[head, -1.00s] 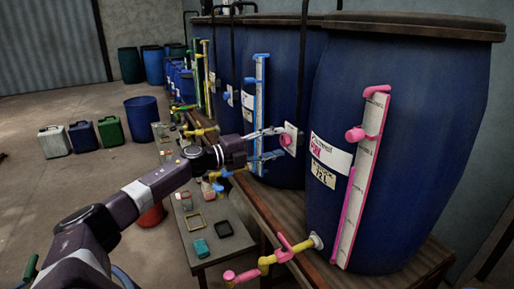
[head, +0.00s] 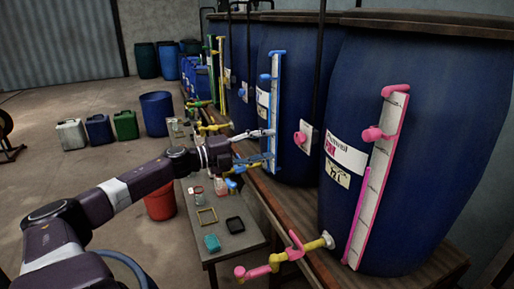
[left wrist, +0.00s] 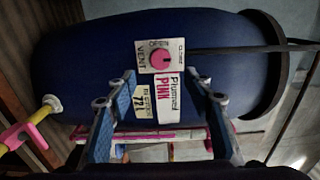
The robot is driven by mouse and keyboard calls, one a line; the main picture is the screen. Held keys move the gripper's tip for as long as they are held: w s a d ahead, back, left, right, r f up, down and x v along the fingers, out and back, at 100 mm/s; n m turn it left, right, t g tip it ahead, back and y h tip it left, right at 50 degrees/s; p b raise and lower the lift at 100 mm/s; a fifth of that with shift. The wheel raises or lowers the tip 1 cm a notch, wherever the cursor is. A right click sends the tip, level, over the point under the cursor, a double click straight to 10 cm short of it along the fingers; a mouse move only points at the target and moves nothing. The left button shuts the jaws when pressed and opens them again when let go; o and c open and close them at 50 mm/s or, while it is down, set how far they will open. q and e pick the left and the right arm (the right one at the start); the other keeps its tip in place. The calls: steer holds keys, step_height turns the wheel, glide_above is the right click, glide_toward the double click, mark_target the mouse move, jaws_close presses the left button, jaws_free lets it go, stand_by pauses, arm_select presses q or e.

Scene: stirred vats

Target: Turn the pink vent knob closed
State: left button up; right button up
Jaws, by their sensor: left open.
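The pink vent knob (head: 300,138) sits on a white plate (head: 309,131) on the side of the near blue vat (head: 425,140). In the left wrist view the round knob (left wrist: 163,60) faces me on its plate, with "VENT" and "CLOSED" printed around it. Its exact pointer direction is too small to tell. My left gripper (head: 272,145) is open and empty, pointing at the knob with a gap between. In the left wrist view its blue fingers (left wrist: 160,78) are spread below the knob, over the "PINK" label. My right gripper is not in view.
A pink-capped sight gauge (head: 377,175) and a pink and yellow tap (head: 285,257) stick out from the near vat. A blue-capped gauge (head: 277,110) stands just behind my gripper. A low table (head: 232,243) with small items is below my arm.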

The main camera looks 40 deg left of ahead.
arm_select(q)
steer(key=shift+v, duration=1.3)
